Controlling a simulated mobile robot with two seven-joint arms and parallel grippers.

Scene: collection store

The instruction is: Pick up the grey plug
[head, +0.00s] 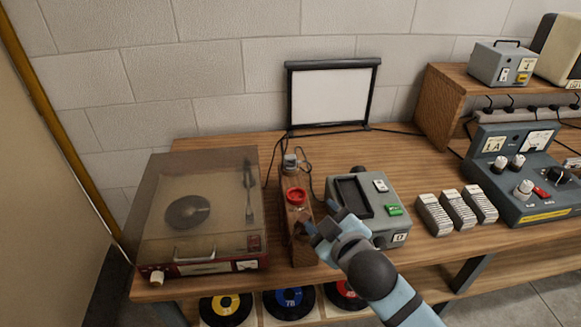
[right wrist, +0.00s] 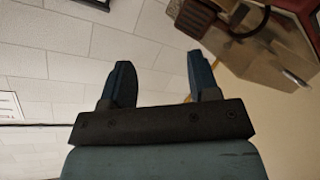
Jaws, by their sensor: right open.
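A small grey plug (head: 290,163) shows at the far end of a narrow wooden block (head: 303,248), with dark cable close by it. A red round piece (head: 297,195) sits on the same block, nearer to me. My right gripper (head: 316,230) is over the near part of the block, in front of the red piece and short of the plug. In the right wrist view its two fingers (right wrist: 160,75) stand apart with nothing between them. The plug cannot be made out in that view. My left gripper is not in view.
A record player (head: 200,215) with a clear lid stands left of the block. A grey device (head: 372,205) with a green button stands close on the right. Farther right are several ribbed grey blocks (head: 458,209) and a control box (head: 520,175). A framed screen (head: 331,96) stands behind.

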